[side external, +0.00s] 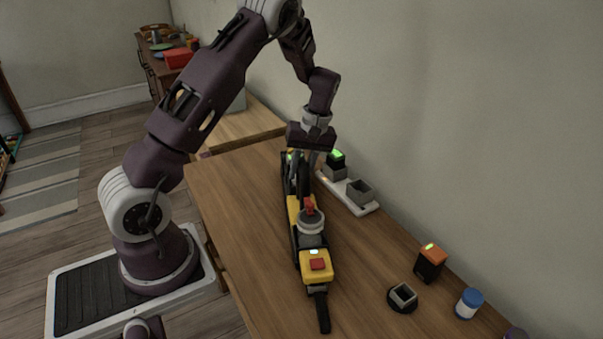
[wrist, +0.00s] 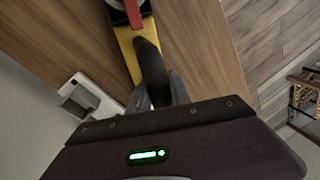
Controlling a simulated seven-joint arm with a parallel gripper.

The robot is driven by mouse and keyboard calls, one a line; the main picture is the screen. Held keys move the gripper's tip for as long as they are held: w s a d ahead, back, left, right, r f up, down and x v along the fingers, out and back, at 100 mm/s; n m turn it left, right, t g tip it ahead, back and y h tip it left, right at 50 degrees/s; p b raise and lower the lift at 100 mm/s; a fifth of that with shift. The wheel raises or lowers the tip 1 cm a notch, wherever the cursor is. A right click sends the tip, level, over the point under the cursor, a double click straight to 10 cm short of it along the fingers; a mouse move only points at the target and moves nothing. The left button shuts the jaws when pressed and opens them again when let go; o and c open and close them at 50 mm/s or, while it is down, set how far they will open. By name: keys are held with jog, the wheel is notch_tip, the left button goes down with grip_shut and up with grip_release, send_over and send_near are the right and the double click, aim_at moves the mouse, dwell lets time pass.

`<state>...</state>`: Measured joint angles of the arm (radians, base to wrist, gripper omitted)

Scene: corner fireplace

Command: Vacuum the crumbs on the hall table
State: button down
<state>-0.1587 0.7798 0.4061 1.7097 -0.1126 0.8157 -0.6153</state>
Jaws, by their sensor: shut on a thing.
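A yellow and black handheld vacuum (side external: 316,262) lies lengthwise on the wooden hall table (side external: 245,220). It has a red button on its near yellow part, a grey and red part mid-body and a dark nozzle at the near end. My gripper (side external: 301,165) is at its far end, pointing down, and is shut on its black handle. In the wrist view my gripper's fingers (wrist: 160,92) close around the dark handle (wrist: 149,62), with the yellow body (wrist: 126,44) beyond. I cannot make out any crumbs on the table.
A white charging base (side external: 366,207) with grey sockets and a green-lit black block (side external: 336,158) stands beside the vacuum near the wall. An orange-topped block (side external: 430,264), a grey square holder (side external: 402,296) and a blue-lidded jar (side external: 468,304) stand at the near right. The left tabletop is clear.

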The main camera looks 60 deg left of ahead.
jog(key=shift+s+a+v, duration=0.15)
jog(key=shift+s+v, duration=0.05)
jog(key=shift+v, duration=0.9)
jog(key=shift+s+a+v, duration=0.2)
jog(key=shift+v, duration=0.85)
jog(key=shift+s+a+v, duration=0.15)
jog(key=shift+s+v, duration=0.05)
jog(key=shift+v, duration=0.9)
jog(key=shift+r, duration=0.25)
